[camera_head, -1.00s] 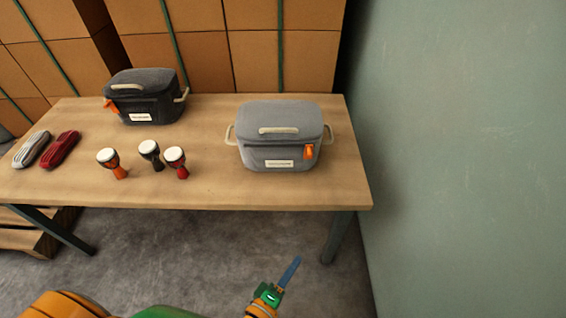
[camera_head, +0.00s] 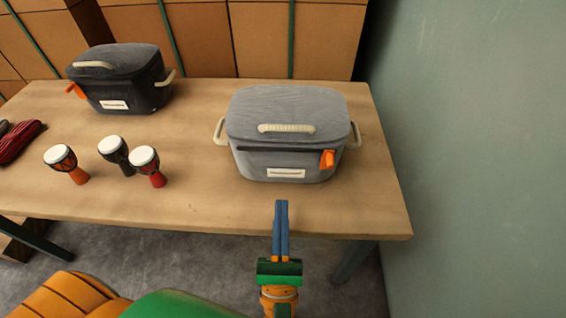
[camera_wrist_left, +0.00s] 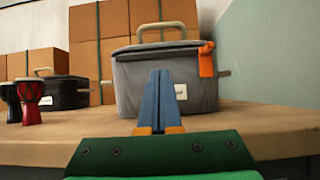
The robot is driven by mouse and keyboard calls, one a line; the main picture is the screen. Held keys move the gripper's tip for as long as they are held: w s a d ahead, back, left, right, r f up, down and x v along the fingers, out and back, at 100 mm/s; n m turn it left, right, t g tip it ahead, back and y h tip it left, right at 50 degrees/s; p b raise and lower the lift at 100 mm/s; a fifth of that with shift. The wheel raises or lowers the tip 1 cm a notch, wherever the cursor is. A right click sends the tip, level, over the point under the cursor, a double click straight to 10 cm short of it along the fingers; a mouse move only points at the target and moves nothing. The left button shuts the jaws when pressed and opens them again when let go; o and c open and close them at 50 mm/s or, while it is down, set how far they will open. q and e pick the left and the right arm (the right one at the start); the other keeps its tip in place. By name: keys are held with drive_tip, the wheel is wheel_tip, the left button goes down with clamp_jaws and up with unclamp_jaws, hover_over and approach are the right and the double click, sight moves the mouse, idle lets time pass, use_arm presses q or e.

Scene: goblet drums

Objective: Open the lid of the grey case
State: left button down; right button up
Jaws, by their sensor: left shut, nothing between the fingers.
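The grey case (camera_head: 250,158) stands on the table toward its right end, with its lid (camera_head: 285,105) down. The lid has a pale handle (camera_head: 287,128) on top, and an orange tab (camera_head: 327,159) hangs at the front right. The case also shows in the left wrist view (camera_wrist_left: 205,95), straight ahead, with the orange tab (camera_wrist_left: 206,62) at its upper right. My left gripper (camera_head: 281,203) is shut and empty, just in front of the case and apart from it, near the table's front edge. My right gripper is not in view.
A dark case (camera_head: 120,85) stands at the back left of the table (camera_head: 210,195). Three goblet drums, one of them the right drum (camera_head: 147,165), stand left of the grey case. A dark red bundle (camera_head: 18,143) lies at the far left. A green wall (camera_head: 470,150) rises on the right.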

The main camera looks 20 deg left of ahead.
sight(284, 142)
use_arm(q)
drive_tip(key=p+x, duration=0.1)
drive_tip(key=x, duration=0.3)
drive_tip(key=p+x, duration=0.2)
drive_tip(key=x, duration=0.3)
drive_tip(key=shift+s+d+r, duration=0.1)
drive_tip(key=shift+s+r, duration=0.05)
drive_tip(key=shift+r, duration=0.15)
drive_tip(key=r, duration=0.1)
drive_tip(key=r+p, duration=0.2)
drive_tip(key=shift+w+r, duration=0.15)
drive_tip(key=shift+w, duration=0.15)
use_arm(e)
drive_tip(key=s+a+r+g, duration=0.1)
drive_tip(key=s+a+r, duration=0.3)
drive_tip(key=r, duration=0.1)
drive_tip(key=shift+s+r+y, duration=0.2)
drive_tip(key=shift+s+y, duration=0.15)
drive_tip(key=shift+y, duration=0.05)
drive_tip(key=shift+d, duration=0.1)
